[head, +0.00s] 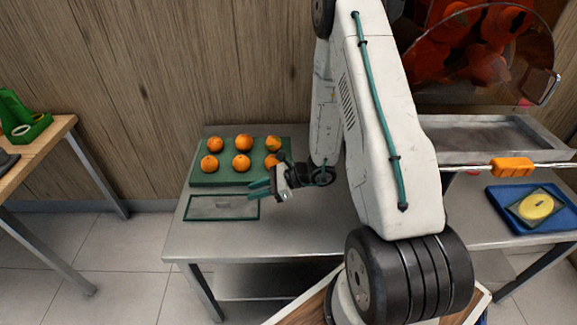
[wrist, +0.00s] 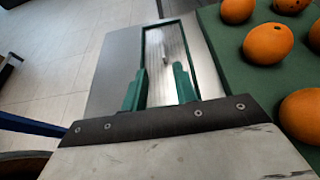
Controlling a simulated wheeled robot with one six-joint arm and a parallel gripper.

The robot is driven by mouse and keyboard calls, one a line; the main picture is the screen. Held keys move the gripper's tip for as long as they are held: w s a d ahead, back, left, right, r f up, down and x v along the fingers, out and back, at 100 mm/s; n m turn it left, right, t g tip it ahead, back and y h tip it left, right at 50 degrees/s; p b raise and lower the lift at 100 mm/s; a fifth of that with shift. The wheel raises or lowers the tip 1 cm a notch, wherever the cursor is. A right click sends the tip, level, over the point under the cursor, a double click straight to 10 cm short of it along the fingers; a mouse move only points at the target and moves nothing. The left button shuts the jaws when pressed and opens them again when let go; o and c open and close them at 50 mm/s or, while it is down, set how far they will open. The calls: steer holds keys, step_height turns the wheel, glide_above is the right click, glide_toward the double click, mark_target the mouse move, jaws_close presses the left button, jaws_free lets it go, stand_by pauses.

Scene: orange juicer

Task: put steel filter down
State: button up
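The steel filter appears to be the flat grey panel with a thin green rim (head: 222,207). It lies on the steel table in front of the green orange tray. In the wrist view the panel (wrist: 172,50) stretches away beyond my fingers, with a pale streak on its ribbed grey surface. My gripper (head: 261,189) is just above the table at the panel's right end. In the wrist view its two green fingers (wrist: 159,85) stand apart, with the panel's near end seen between them. I see nothing clamped between them. Whether they touch the panel is unclear.
A green tray (head: 200,179) with several oranges (head: 242,162) sits right behind the panel, close to my gripper. The table's front edge is near.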

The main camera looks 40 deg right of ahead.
steer(key=s+a+r+n+g, duration=0.3)
steer(key=r+n, duration=0.1)
steer(key=r, duration=0.3)
steer(key=s+a+r+n+g, duration=0.2)
steer(key=s+a+r+n, duration=0.1)
steer(key=r+n, duration=0.3)
steer(key=s+a+r+n+g, duration=0.3)
steer(key=r, duration=0.6)
steer(key=s+d+r+n+h, duration=0.3)
steer(key=s+r+n+h, duration=0.5)
steer(key=s, duration=0.6)
step_height(320, 180, up, 2)
steer(key=shift+s+n+h, duration=0.3)
steer(key=shift+n, duration=0.5)
steer(key=shift+o, duration=0.4)
steer(key=s+d+h, duration=0.1)
steer(key=s+d+r+n+t+h, duration=0.1)
steer(key=s+d+r+t, duration=0.1)
steer(key=d, duration=0.1)
steer(key=shift+s+r+n+h, duration=0.15)
steer(key=shift+s+n+h, duration=0.1)
steer(key=shift+n+h, duration=0.15)
steer(key=shift+s, duration=0.15)
